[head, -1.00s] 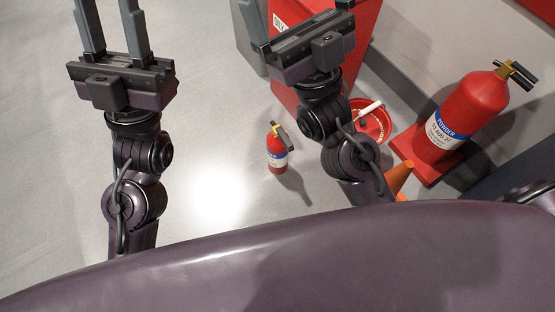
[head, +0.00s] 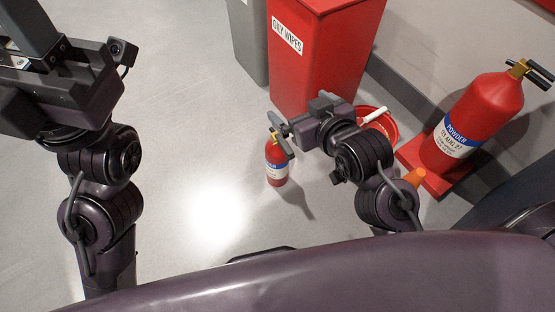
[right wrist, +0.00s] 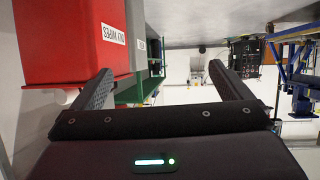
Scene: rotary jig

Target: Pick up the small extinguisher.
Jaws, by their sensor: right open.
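The small red extinguisher (head: 276,172), with a blue and white label, stands upright on the floor in the middle of the head view. My right gripper (head: 282,137) is at its upper part in that view, its fingers overlapping the extinguisher's top and hiding most of its handle. I cannot tell whether they touch it. In the right wrist view my right gripper (right wrist: 160,68) has its fingers wide apart with nothing between them; the extinguisher does not show there. My left gripper (head: 30,25) is at the top left corner, partly cut off.
A red oily wipes bin (head: 318,60) stands behind, beside a grey bin (head: 246,40). Floor left of the small extinguisher is clear.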

